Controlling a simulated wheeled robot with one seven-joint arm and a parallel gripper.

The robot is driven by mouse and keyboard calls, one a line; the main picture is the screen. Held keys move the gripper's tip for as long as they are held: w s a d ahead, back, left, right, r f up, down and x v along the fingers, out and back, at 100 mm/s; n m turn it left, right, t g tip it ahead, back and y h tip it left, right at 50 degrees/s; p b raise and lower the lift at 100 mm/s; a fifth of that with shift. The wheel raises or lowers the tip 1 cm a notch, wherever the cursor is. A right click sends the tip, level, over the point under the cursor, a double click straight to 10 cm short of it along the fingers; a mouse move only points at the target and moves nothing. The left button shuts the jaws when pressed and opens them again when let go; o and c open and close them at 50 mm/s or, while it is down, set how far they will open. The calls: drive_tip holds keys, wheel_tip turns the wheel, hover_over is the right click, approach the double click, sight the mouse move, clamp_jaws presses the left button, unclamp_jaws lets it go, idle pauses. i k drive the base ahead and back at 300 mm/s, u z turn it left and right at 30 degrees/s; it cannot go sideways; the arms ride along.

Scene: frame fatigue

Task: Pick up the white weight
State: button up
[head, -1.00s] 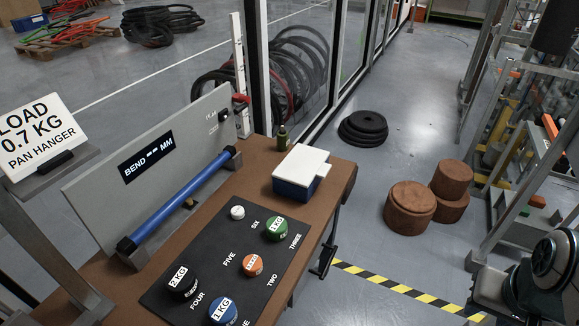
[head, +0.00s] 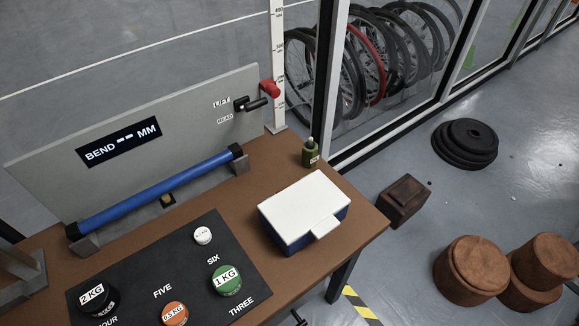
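The white weight (head: 203,235) is a small round piece on the black mat (head: 140,262), above the word SIX. Its label is too small to read. A green 1 KG weight (head: 227,281) sits below and right of it, an orange 0.5 KG weight (head: 175,313) lies at the bottom edge, and a black 2 KG weight (head: 92,297) is at the left. Nothing touches the white weight. My gripper is not in view.
A blue box with a white lid (head: 305,208) and a small green bottle (head: 310,153) stand right of the mat on the brown bench (head: 368,226). A blue tube (head: 155,190) lies on supports before the grey BEND panel (head: 45,160). Brown stools (head: 470,270) stand on the floor.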

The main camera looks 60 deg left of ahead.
sight(203, 235)
drive_tip(key=i, duration=0.4)
drive_tip(key=u, duration=3.5)
drive_tip(key=i, duration=0.5)
drive_tip(key=z, duration=0.05)
